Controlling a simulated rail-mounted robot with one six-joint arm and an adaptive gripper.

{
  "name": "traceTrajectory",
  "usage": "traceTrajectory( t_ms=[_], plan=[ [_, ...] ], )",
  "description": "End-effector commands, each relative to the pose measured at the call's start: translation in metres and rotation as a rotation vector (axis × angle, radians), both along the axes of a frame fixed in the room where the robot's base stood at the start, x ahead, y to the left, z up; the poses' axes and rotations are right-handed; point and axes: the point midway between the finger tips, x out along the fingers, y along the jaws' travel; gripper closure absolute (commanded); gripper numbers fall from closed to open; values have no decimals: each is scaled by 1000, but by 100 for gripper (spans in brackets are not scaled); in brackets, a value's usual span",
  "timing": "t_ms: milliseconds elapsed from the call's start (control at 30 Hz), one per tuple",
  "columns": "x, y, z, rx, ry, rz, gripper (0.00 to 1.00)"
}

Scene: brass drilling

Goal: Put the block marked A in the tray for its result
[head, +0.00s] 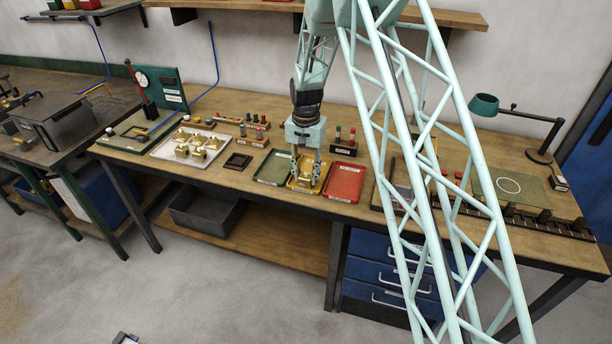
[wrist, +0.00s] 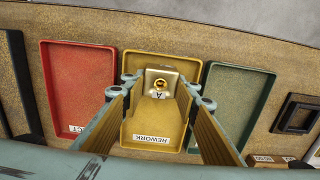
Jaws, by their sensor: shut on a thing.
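The brass block marked A (wrist: 160,84) is between the fingers of my gripper (wrist: 161,84), with a round hole in its upper face and the letter on a white label. My gripper (head: 306,181) is shut on it over the yellow tray (wrist: 139,128), labelled REWORK. The yellow tray (head: 291,184) also shows in the head view, partly hidden by my gripper. Whether the block touches the tray floor I cannot tell. The red tray (wrist: 78,88) is on one side, its label partly hidden. The green tray (wrist: 240,100) is on the other.
A white tray (head: 165,151) with several brass blocks stands at the left, near a green gauge stand (head: 168,88). A small dark tray (head: 238,161) lies between it and the green tray. Small racks stand behind the trays. A lamp (head: 485,104) is at the right.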

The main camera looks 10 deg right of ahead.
Motion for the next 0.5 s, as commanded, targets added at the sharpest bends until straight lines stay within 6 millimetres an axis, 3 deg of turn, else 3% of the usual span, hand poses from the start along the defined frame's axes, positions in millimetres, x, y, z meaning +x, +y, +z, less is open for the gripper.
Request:
traceTrajectory(
  t_ms=[33,67,200,500],
  plan=[
    [0,0,-1,-1,-1,0,94],
    [0,0,-2,0,0,0,71],
    [0,0,-1,0,0,0,58],
    [0,0,-1,0,0,0,58]
  ],
)
